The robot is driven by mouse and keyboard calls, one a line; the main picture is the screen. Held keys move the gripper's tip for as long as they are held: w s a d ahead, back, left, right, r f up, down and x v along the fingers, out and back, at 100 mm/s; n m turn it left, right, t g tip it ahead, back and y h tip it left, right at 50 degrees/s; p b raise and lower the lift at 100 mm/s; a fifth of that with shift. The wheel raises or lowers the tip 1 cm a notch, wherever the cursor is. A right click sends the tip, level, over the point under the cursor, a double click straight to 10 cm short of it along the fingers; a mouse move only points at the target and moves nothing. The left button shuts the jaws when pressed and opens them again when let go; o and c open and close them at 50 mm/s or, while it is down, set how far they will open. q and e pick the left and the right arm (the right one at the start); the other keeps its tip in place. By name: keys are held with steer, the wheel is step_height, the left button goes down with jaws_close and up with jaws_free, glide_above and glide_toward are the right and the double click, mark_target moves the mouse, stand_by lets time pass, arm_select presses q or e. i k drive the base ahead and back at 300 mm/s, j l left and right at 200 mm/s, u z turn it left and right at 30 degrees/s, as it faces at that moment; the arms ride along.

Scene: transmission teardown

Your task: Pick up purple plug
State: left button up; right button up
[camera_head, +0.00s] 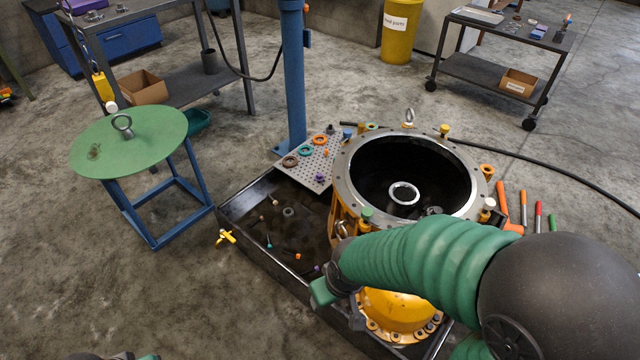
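A small purple plug (317,268) lies on the floor of the black tray, near its front right part, close to the yellow housing. Another purple piece (320,177) sits on the perforated plate. My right arm comes in from the right across the housing. Its gripper (330,292) is low over the tray's right part, just below the purple plug in the picture. The gripper's fingers are partly hidden by the arm, so I cannot tell whether they are open. Only a dark and green sliver of my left arm (112,356) shows at the bottom edge.
The large round transmission housing (345,165) stands in the black tray (262,273). Loose bolts and small plugs lie around the tray. A green round table (130,150) with an eye bolt stands left. Colored-handled tools (523,208) lie right of the housing.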

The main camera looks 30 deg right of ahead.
mark_target(319, 177)
steer(key=i+j, duration=0.2)
steer(key=i, duration=0.2)
steer(key=i+j+z, duration=0.1)
steer(key=i, duration=0.35)
steer(key=i+j, duration=0.3)
steer(key=i+l+z, duration=0.05)
steer(key=i, duration=0.05)
